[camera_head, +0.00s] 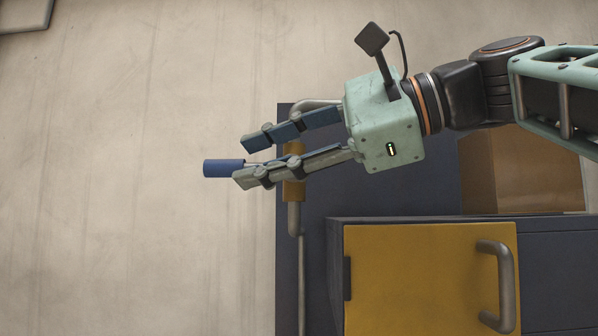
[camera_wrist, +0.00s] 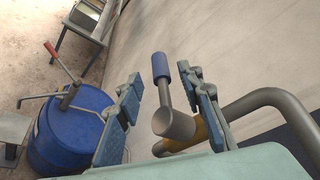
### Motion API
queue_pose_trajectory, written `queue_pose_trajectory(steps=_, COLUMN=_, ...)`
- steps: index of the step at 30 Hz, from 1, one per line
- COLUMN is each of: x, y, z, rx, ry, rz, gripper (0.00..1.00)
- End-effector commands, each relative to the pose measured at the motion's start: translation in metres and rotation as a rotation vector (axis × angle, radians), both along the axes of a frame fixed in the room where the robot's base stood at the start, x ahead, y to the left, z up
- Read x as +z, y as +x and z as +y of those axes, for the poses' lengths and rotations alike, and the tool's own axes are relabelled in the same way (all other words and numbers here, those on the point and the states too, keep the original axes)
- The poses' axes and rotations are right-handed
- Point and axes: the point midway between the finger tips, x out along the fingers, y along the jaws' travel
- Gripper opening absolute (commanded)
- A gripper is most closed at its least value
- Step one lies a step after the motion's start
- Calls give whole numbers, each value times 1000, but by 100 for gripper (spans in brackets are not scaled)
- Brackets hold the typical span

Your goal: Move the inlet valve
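The inlet valve has a blue lever grip (camera_head: 224,168) on a thin grey stem, pointing left from a yellow valve body (camera_head: 294,188) on a grey pipe. My gripper (camera_head: 243,162) is open, with its two fingers apart and reaching left across the valve. The lower finger hides part of the stem and yellow body. In the wrist view, the blue grip (camera_wrist: 160,66) and stem stand between the spread fingers of my gripper (camera_wrist: 159,78), nearer the right finger. I cannot tell whether that finger touches the lever. The yellow body (camera_wrist: 200,130) is partly hidden behind the right finger.
A dark cabinet with a yellow door (camera_head: 420,280) and grey handle stands below my gripper. The grey pipe (camera_wrist: 275,98) bends beside the right finger. A blue drum (camera_wrist: 65,135) with a red-handled pump (camera_wrist: 60,60) stands at the wrist view's left. Left of the lever is bare wall.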

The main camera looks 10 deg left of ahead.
Motion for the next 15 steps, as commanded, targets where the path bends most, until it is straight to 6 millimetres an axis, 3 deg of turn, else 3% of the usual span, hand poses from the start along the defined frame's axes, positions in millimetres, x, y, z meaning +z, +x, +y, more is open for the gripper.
queue_pose_trajectory(steps=7, x=-9, y=8, z=40, rx=2, ry=0, rz=-1, gripper=34)
queue_pose_trajectory(steps=15, x=-12, y=12, z=54, rx=-1, ry=-1, rz=-1, gripper=34)
